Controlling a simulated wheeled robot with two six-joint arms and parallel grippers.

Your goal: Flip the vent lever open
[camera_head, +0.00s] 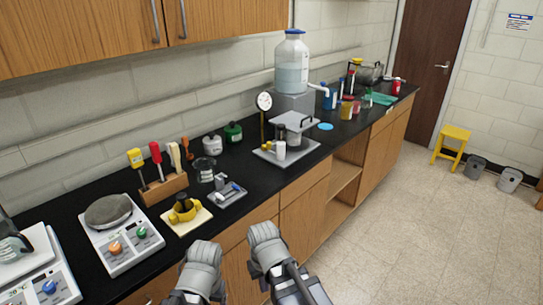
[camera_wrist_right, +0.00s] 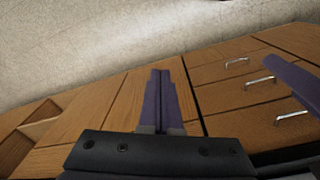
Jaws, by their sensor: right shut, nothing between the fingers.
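I cannot single out the vent lever for certain. A small grey fixture with a blue part (camera_head: 231,191) lies near the front edge of the black counter. My right gripper (camera_head: 263,233) is in front of the counter edge, away from these things. In the right wrist view its purple fingers (camera_wrist_right: 160,98) are together and empty. My left gripper (camera_head: 204,254) is beside it; its fingers are not clear.
A yellow fitting (camera_head: 184,209) on a pale pad, a hotplate (camera_head: 122,235) and a wooden tool rack (camera_head: 163,187) stand at left. A grey tray (camera_head: 286,151) with small bottles is mid-counter.

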